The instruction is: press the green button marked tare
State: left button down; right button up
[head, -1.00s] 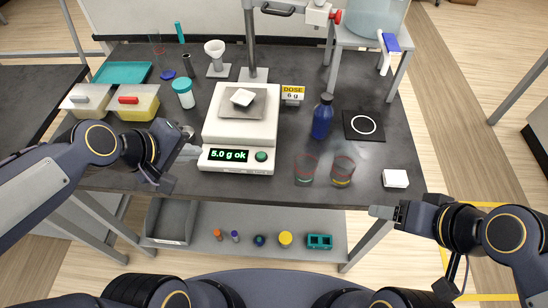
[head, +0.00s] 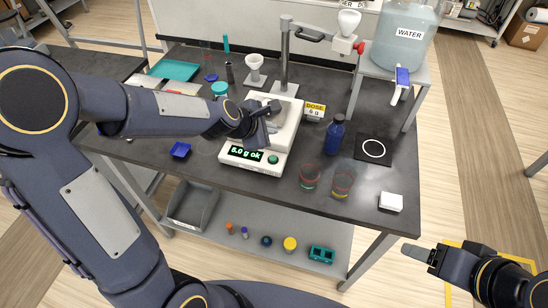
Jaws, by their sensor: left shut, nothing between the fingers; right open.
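The scale (head: 285,138) stands on the dark table with a lit green display (head: 245,153) on its front. The round green button (head: 273,159) is right of the display, with no readable label at this size. My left gripper (head: 272,127) is shut and empty, over the scale's pan area behind the button and apart from it. It hides much of the pan, and I cannot make out the white dish there. My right gripper (head: 418,253) is open and empty at lower right, off the table's front right corner.
A stand (head: 287,60) rises behind. A blue dish (head: 180,149) lies left, below my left arm.

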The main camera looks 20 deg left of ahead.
aim_at(270, 161)
pick_arm(q)
jog(key=shift+f, duration=0.15)
notch_tip(270, 161, down, 9)
jog(key=b, duration=0.8)
jog(key=shift+r+b, duration=0.2)
jog(key=shift+b, duration=0.1)
dwell(1.3)
jog(key=shift+f+b, duration=0.35)
jog(key=shift+f, duration=0.05)
jog(key=shift+f+b, duration=0.4)
dwell(0.5)
jog(key=shift+r, duration=0.1)
jog(key=shift+r+p, duration=0.75)
jog(key=shift+p, duration=0.1)
